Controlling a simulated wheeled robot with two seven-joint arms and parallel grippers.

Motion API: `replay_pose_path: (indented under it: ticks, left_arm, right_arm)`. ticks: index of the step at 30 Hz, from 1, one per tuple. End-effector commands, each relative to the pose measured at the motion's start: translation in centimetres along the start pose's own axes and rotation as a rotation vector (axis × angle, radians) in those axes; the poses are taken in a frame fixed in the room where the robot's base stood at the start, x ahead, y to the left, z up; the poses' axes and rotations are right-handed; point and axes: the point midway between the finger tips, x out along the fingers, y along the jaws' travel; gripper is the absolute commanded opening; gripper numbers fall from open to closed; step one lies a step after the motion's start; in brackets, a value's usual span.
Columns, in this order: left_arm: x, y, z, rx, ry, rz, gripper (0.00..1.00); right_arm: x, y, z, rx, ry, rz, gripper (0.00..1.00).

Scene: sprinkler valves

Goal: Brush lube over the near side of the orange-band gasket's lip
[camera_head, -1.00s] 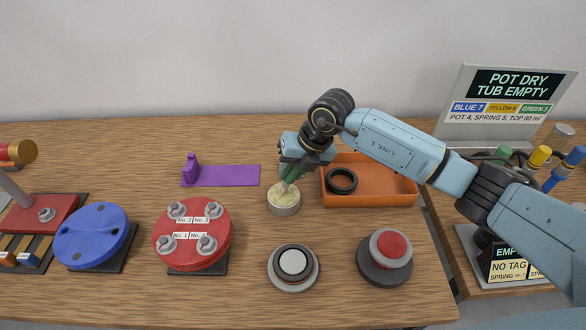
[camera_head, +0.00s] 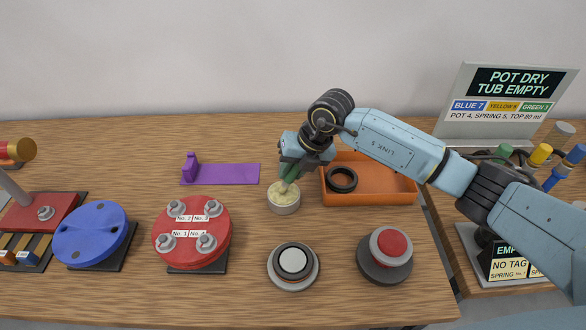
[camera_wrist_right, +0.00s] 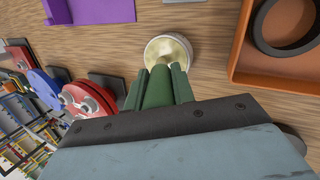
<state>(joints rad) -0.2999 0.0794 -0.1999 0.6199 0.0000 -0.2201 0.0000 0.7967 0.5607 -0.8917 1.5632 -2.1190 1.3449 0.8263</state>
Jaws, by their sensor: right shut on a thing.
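My right gripper (camera_head: 289,170) is shut on a green-handled brush (camera_head: 288,181), which points down over a small round tub of pale yellowish lube (camera_head: 284,206). The brush tip is at the tub's mouth; I cannot tell how deep it sits. The wrist view shows the green handle (camera_wrist_right: 157,88) between the fingers, with the tub (camera_wrist_right: 168,54) just beyond. A black ring (camera_head: 341,180) lies in the orange tray. Another dark ring sits around a pale disc on a round grey stand (camera_head: 293,283). No orange band shows on either ring. My left gripper is out of view.
The orange tray (camera_head: 390,198) stands right of the tub. A red button on a dark base (camera_head: 385,270) is at front right. A red flange with bolts (camera_head: 192,245), a blue disc (camera_head: 92,235) and a purple holder (camera_head: 225,175) lie left. Wood between tub and stand is clear.

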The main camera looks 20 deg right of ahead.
Motion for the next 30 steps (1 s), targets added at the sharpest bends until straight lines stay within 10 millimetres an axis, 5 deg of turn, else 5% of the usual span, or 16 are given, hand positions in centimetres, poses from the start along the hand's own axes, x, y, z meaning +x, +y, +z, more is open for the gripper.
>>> replay_pose_path:
  ticks: [14,30]
  left_arm:
    - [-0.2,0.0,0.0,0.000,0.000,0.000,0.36]
    - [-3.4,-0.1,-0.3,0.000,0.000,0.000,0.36]
  right_arm:
    - [-0.1,-0.1,-0.1,0.001,0.004,-0.003,0.02]
    - [-4.1,1.4,0.8,0.000,0.001,-0.002,0.02]
